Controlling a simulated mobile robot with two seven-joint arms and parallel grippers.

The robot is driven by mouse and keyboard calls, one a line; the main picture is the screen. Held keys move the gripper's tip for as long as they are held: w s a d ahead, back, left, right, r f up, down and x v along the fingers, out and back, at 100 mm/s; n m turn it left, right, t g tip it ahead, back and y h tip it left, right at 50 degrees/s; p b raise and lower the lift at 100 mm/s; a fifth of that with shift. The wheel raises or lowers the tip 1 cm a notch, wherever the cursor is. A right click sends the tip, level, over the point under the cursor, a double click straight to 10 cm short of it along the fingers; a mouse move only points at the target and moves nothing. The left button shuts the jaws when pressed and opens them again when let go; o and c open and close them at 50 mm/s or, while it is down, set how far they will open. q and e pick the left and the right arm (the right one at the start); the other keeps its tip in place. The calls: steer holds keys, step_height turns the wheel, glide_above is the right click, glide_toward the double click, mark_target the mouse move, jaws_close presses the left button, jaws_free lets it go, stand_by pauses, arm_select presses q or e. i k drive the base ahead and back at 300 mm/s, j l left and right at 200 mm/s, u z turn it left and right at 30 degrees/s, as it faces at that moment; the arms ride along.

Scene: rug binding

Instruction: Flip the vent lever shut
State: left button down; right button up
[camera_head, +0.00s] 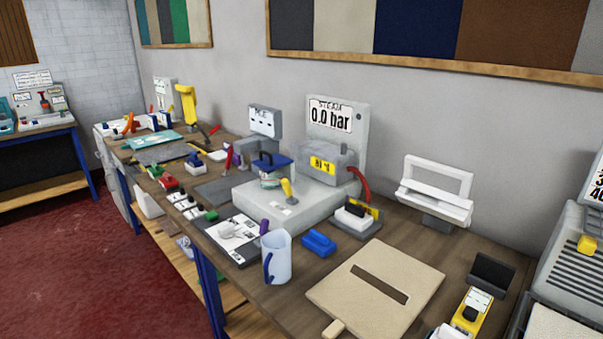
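A grey steam unit (280,213) stands on the long wooden bench, with a back panel whose display (329,115) reads "0.0 bar". On its base sit a grey boiler block with a yellow label (322,166) and a small yellow-handled lever (288,189), which stands roughly upright. A red curved part (360,184) comes off the boiler's right side. A blue-topped vessel (270,164) is beside the boiler. No lever is clearly marked as the vent, so I cannot tell which one it is or its state. Neither of my grippers is in view.
In front of the unit are a pale blue mug (277,258), a blue block (318,243) and a white-and-black block (354,215). A slotted beige board (375,289) lies at the front right. A white stand (437,190) is behind it. Many small tools crowd the bench's far left.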

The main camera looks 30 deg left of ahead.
mark_target(285, 183)
steer(key=u, duration=1.05)
